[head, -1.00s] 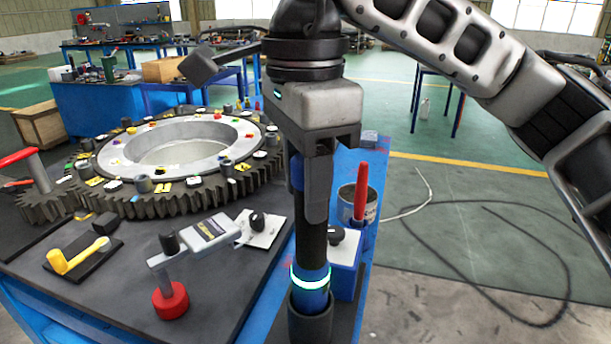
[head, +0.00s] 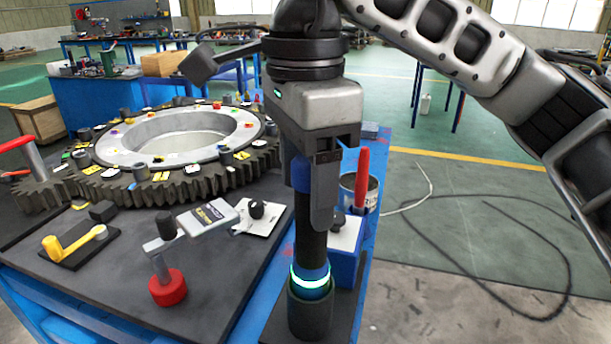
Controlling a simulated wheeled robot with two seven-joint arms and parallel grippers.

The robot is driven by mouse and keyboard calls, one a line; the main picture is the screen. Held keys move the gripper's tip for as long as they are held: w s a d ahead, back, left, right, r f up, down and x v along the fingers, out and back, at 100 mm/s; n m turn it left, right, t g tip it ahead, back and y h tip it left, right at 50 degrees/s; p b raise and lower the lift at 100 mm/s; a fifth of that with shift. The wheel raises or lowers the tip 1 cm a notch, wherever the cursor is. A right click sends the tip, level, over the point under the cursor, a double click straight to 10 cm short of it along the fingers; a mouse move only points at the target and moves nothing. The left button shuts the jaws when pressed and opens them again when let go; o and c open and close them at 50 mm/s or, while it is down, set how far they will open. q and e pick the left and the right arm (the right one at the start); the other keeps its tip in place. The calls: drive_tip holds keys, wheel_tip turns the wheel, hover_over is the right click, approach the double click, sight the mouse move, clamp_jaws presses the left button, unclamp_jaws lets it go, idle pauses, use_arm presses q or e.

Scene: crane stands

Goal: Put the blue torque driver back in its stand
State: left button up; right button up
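The blue torque driver (head: 312,240) has a dark shaft, a blue upper part and a blue lower band with a glowing pale-green ring. It stands nearly upright, its lower end inside the dark round cup of its stand (head: 310,315). The ring shows just above the cup's rim. My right gripper (head: 318,205) points down around the driver's upper part. Its near finger stands to the right of the driver and looks spread away from it; the other finger is mostly hidden. My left gripper is not in view.
A blue box with a black knob (head: 346,250), a can (head: 362,190) and a red-handled tool (head: 361,178) stand close at the right. A red-based tool (head: 167,288), a yellow crank (head: 70,250) and a large gear (head: 150,188) occupy the bench to the left.

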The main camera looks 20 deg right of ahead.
drive_tip(key=shift+r, duration=0.15)
wheel_tip(320, 180, up, 5)
drive_tip(key=p, duration=0.4)
drive_tip(key=shift+p, duration=0.3)
drive_tip(key=shift+f, duration=0.2)
